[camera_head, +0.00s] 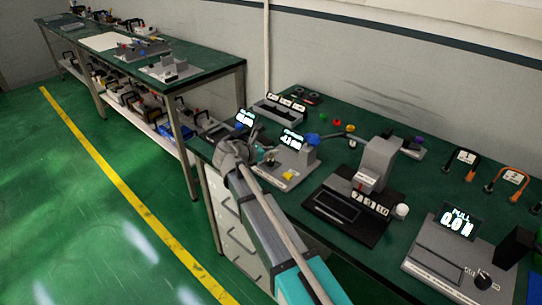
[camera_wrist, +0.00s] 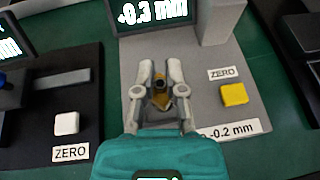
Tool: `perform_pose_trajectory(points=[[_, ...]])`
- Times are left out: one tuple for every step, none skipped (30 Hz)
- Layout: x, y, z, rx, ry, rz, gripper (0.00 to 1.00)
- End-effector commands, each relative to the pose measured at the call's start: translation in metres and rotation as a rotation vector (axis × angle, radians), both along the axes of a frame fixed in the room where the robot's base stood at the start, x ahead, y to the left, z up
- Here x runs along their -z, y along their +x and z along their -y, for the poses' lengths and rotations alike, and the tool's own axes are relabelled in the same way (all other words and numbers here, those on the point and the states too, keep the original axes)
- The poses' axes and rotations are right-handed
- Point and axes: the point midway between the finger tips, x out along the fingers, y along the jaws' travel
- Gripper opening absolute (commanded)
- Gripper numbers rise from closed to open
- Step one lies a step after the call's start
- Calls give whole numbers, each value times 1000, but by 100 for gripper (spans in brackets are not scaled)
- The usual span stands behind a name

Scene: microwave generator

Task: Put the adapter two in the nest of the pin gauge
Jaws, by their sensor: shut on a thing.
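My gripper (camera_wrist: 160,92) is shut on a small brass-coloured piece with a dark top (camera_wrist: 159,92), seemingly adapter two; no label on it is readable. It stands between the fingertips, over the grey base of a gauge (camera_wrist: 203,95), which looks like the pin gauge. That gauge has a display reading about -0.3 mm, a grey post and a yellow ZERO button (camera_wrist: 234,94). Whether the piece touches a nest is hidden by the fingers. In the head view my gripper (camera_head: 266,160) is at the left part of the same gauge (camera_head: 296,171), and the piece is too small to make out.
A dark gauge with a white ZERO button (camera_wrist: 66,123) stands close on the left. Right of the pin gauge is a black-based device with a grey head (camera_head: 378,160). Farther right is a pull tester (camera_head: 440,256). Coloured knobs and a rack (camera_head: 278,109) are behind.

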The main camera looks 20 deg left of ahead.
Motion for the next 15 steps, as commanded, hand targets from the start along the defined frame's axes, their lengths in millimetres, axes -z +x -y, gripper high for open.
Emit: perform_pose_trajectory(points=[[2,0,0,0,0,0,0],[2,0,0,0,0,0,0],[2,1,1,1,-1,1,0],[2,1,1,1,0,0,0],[1,1,1,1,0,0,0],[1,1,1,1,0,0,0],[1,1,1,1,0,0,0],[1,1,1,1,0,0,0],[1,1,1,1,0,0,0],[1,1,1,1,0,0,0],[2,1,1,1,0,0,0],[2,1,1,1,0,0,0],[3,1,1,1,0,0,0],[4,1,1,1,0,0,0],[5,1,1,1,0,0,0]])
